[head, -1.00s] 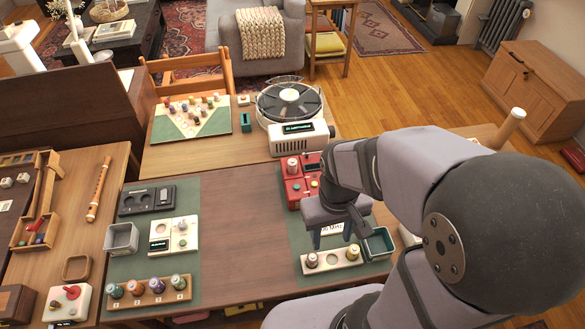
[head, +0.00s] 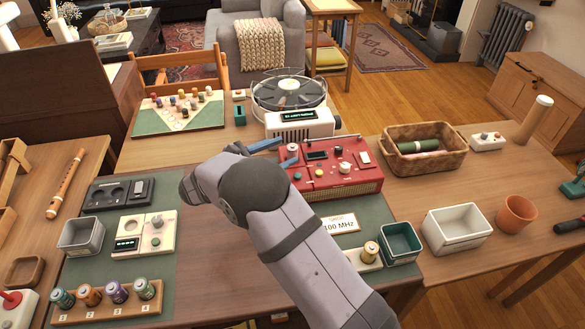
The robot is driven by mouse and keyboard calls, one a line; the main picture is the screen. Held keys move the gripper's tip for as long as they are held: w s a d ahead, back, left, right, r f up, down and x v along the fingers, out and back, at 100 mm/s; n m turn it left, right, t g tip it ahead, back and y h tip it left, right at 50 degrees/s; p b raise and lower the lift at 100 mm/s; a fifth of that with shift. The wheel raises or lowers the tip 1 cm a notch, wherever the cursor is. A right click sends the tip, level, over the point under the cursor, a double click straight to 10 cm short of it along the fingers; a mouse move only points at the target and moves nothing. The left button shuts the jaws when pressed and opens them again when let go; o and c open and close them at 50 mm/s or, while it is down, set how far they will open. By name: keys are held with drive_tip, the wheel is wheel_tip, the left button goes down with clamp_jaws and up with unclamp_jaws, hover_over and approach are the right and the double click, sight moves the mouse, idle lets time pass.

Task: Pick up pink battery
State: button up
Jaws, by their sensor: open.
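I cannot make out a clearly pink battery now. A cream battery rack (head: 361,267) on the right green mat shows one yellowish battery (head: 370,252) standing upright at its right end. My forearm hides the rack's left part, where a brownish-pink battery showed earlier. A wooden rack (head: 108,310) at the front left holds several upright batteries: teal, orange, purple (head: 118,292) and green. My gripper (head: 277,154) is partly hidden behind my own arm. Its blue-grey fingers appear spread apart and empty near the left end of the red radio, well away from both racks.
The red radio (head: 340,182) stands behind my arm, with the white record player (head: 300,123) beyond it. A green bin (head: 401,257), a white bin (head: 453,242) and a terracotta pot (head: 516,213) stand right. The brown table middle (head: 205,250) is clear.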

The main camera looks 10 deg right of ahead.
sight(288, 151)
drive_tip(key=shift+w+d+f+n+t, duration=0.25)
drive_tip(key=shift+d+f+n, duration=0.2)
drive_tip(key=shift+n, duration=0.45)
drive_tip(key=shift+w+d+f+n+t+h, duration=0.2)
drive_tip(key=shift+n+t+h, duration=0.2)
drive_tip(key=shift+n, duration=0.3)
drive_tip(key=n, duration=0.1)
drive_tip(key=f+n+t, duration=0.1)
drive_tip(key=shift+w+n+t, duration=0.25)
drive_tip(key=shift+w+n, duration=0.05)
drive_tip(key=shift+w, duration=0.05)
drive_tip(key=shift+p+x, duration=1)
drive_tip(key=shift+x, duration=2.7)
drive_tip(key=shift+s, duration=0.1)
clamp_jaws()
